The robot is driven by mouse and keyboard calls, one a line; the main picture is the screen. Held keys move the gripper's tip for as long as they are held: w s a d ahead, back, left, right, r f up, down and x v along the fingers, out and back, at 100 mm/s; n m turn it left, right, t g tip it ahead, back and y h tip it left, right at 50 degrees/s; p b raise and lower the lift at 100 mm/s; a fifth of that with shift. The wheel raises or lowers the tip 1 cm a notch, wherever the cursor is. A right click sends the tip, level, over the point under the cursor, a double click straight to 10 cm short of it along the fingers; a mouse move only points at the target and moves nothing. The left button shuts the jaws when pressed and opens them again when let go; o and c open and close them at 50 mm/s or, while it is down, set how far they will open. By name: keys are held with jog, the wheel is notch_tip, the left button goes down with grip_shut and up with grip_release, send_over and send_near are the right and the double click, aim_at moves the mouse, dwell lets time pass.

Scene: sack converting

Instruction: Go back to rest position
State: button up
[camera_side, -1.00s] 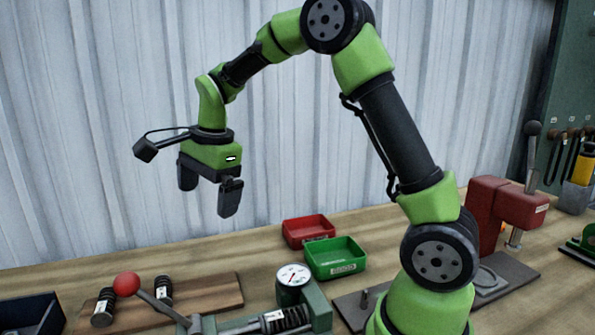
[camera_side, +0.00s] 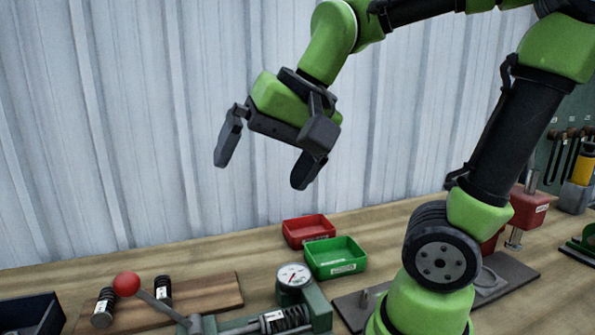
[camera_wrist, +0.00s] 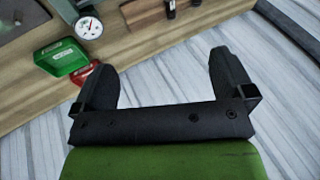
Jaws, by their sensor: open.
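My gripper (camera_side: 268,160) is open and empty, high in the air above the table, in front of the corrugated wall. Its two dark fingers point down and are set wide apart in the side view. In the wrist view, my gripper (camera_wrist: 165,85) shows both fingers apart with nothing between them.
Below on the wooden table (camera_side: 220,262) are a red bin (camera_side: 308,230), a green bin (camera_side: 336,258) and a dial gauge fixture (camera_side: 294,277) with a red-knobbed lever (camera_side: 127,284). A wooden board (camera_side: 205,295) holds black cylinders. A red press (camera_side: 527,207) stands at right. The air around my gripper is clear.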

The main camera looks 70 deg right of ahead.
jog(key=s+a+f+n+t, duration=0.1)
jog(key=s+n, duration=0.4)
jog(key=s, duration=0.1)
jog(key=shift+y, duration=0.3)
